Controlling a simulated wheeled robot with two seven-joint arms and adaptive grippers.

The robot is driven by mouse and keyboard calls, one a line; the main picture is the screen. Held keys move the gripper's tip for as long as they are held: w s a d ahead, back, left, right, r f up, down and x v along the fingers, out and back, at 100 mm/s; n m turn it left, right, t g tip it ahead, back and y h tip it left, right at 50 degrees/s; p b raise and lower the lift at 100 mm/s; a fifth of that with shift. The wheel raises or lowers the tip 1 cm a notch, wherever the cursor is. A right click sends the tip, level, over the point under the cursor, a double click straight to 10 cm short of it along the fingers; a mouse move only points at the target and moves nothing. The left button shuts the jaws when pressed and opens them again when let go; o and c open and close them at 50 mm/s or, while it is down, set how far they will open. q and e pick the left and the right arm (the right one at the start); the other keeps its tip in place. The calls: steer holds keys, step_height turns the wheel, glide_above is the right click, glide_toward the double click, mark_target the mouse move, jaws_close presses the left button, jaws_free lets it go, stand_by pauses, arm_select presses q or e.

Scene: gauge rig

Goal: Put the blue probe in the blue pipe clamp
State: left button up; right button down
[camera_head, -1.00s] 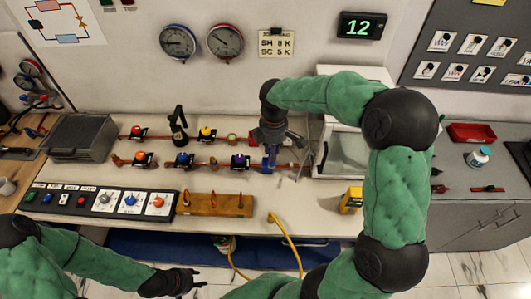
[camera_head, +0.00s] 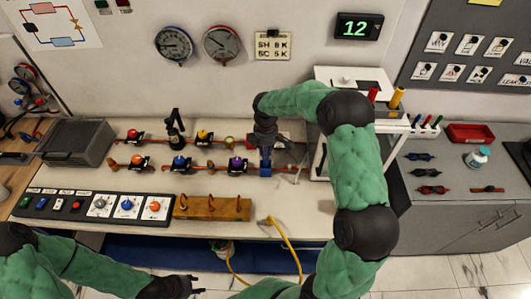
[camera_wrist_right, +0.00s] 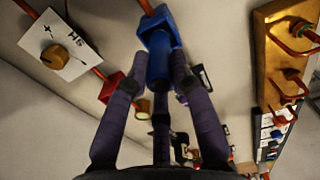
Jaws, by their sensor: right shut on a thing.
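My right gripper (camera_wrist_right: 160,85) is shut on the blue probe (camera_wrist_right: 160,62), a blue cylinder between its two fingers. The far end of the probe meets a blue block, the blue pipe clamp (camera_wrist_right: 155,22), on a copper pipe. They line up and seem to touch; how deep the probe sits cannot be told. In the head view the right gripper (camera_head: 265,146) is above the blue clamp (camera_head: 265,169) at the right of the pipe rig, and hides most of the probe. My left gripper (camera_head: 196,284) is empty, low at the front, its fingertips apart.
Valves with coloured knobs (camera_head: 181,162) stand left of the clamp. A wooden block with copper hooks (camera_head: 212,207) and a switch panel (camera_head: 95,204) lie in front. A white case (camera_head: 345,82) stands to the right. A yellow hose (camera_head: 284,240) hangs over the front edge.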

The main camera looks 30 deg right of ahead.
steer(key=shift+f, duration=0.15)
steer(key=c, duration=1.1)
jaws_free()
steer(key=shift+o, duration=0.2)
step_height(320, 180, up, 12)
steer(key=p, duration=0.1)
steer(key=shift+p, duration=0.3)
